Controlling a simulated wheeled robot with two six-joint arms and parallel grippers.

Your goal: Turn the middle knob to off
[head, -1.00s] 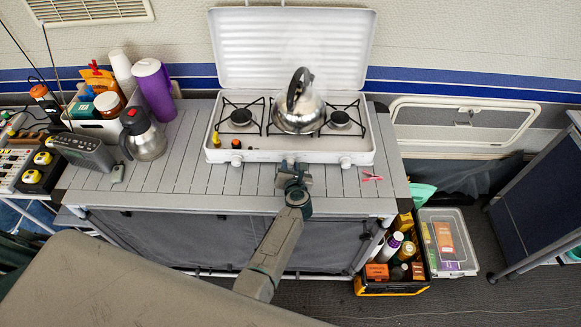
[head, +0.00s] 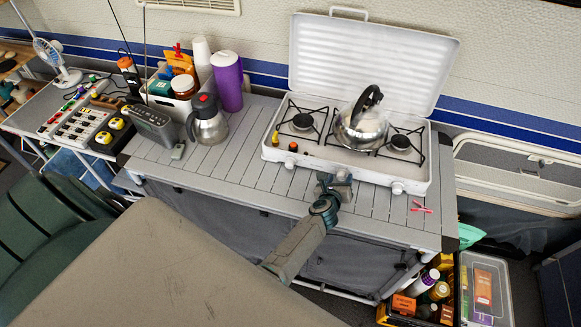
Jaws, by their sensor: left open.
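My left gripper is open, close in front of the stove. I cannot tell whether it touches the stove. My right gripper is not in view.
A steel kettle (head: 362,128) stands on the stove. Small yellow and orange items sit at its left front. A steel jug (head: 207,122), a purple tumbler (head: 228,82) and a radio (head: 152,124) stand left. A red peg (head: 421,207) lies at the right front.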

